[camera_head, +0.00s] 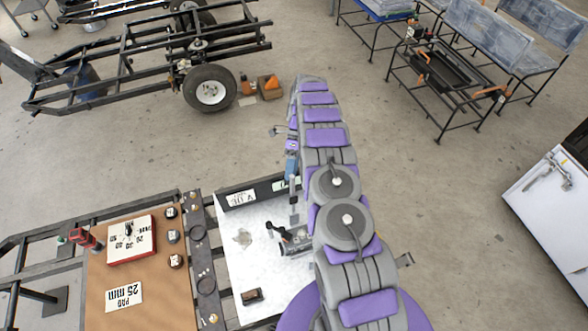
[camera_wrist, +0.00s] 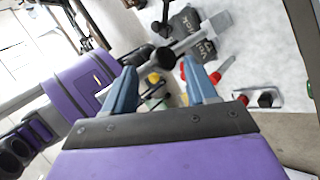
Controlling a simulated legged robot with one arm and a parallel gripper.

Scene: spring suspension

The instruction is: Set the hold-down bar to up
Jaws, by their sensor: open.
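A silver bar with a round black knob (camera_wrist: 165,57) is seen end-on near the fingertips in the wrist view; I take it for the hold-down bar (camera_wrist: 208,30). My gripper (camera_wrist: 162,82) is open, its two blue fingers on either side of the knob's line of sight. I cannot tell whether the knob lies between them or beyond them. In the head view, a black-handled clamp (camera_head: 279,232) stands on a white plate (camera_head: 256,285), partly hidden by my arm. My gripper (camera_head: 291,163) is mostly hidden there by the arm.
A dark labelled bar (camera_head: 250,196) runs along the plate's far edge. A wheeled black frame (camera_head: 130,65) stands farther back. Open floor (camera_head: 430,200) lies to the right.

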